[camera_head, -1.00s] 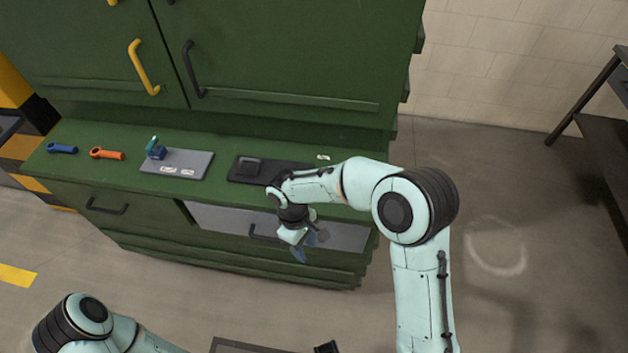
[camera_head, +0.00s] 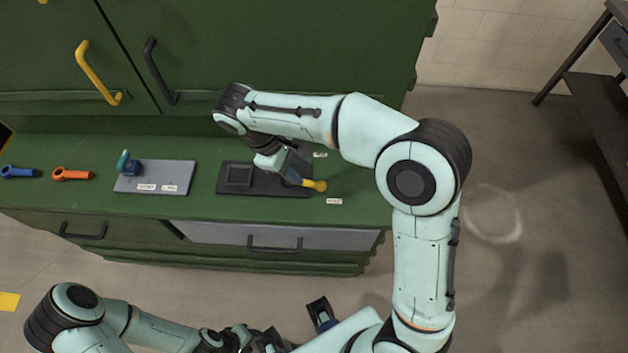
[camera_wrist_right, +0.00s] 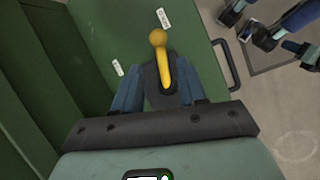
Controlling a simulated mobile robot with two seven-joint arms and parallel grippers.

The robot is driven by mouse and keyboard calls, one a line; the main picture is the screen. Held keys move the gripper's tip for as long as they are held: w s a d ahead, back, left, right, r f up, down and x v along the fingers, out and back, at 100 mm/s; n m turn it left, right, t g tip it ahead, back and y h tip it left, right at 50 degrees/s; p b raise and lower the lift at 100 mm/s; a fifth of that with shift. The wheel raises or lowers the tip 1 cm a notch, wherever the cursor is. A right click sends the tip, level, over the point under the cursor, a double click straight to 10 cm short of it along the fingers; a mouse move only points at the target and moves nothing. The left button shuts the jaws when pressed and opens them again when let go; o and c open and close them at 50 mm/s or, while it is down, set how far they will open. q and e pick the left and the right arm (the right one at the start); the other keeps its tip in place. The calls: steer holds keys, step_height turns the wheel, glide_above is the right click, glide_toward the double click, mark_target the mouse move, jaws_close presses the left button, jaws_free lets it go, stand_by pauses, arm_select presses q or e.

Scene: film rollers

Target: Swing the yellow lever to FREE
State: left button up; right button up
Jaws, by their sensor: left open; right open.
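The yellow lever (camera_head: 315,185) is on a dark plate (camera_head: 205,180) on the green bench top, its round knob pointing right in the head view. In the right wrist view the lever (camera_wrist_right: 160,58) points up the picture, toward a small label. My right gripper (camera_head: 295,172) is open, low over the lever's pivot end. In its wrist view its blue fingers lie on either side of the lever; I cannot tell whether they touch it. My left gripper (camera_head: 296,328) is open and empty at the bottom of the head view, partly cut off.
One label (camera_head: 334,201) lies near the knob, another (camera_head: 320,155) farther back; neither is readable. A grey plate with a blue-teal lever (camera_head: 127,163), an orange handle (camera_head: 72,174) and a blue handle (camera_head: 20,171) lie to the left. Green cabinet doors (camera_head: 260,60) rise behind.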

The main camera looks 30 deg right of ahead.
mark_target(315, 183)
steer(key=b+x, duration=0.1)
steer(key=x, duration=0.9)
steer(key=shift+c, duration=0.3)
steer(key=shift+w, duration=0.1)
jaws_close()
